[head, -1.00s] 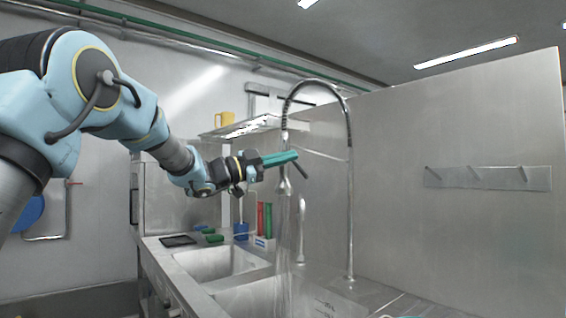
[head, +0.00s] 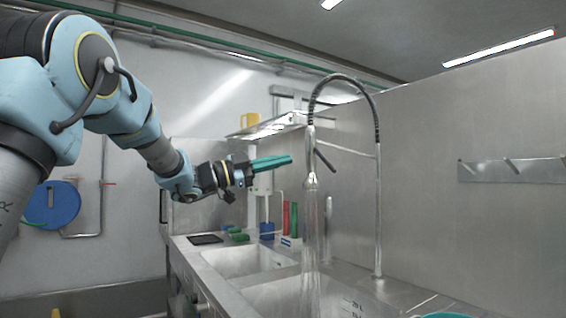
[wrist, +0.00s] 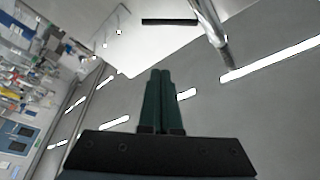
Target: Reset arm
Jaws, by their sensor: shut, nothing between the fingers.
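My arm reaches in from the left in the head view, raised above the sink counter. My gripper (head: 290,160) has green fingers and points to the right, close to the tall spring faucet (head: 309,150); I cannot tell whether they touch. In the wrist view the two fingers of my gripper (wrist: 160,72) lie side by side, shut, with nothing held between them. Water runs from the faucet's spray head down into the near sink basin (head: 270,297).
A second basin (head: 240,262) lies behind. A yellow mug (head: 250,119) stands on a wall shelf (head: 290,127). Red and green upright items (head: 290,218) and a blue container (head: 267,230) stand at the back. A metal panel (head: 440,210) bounds the right.

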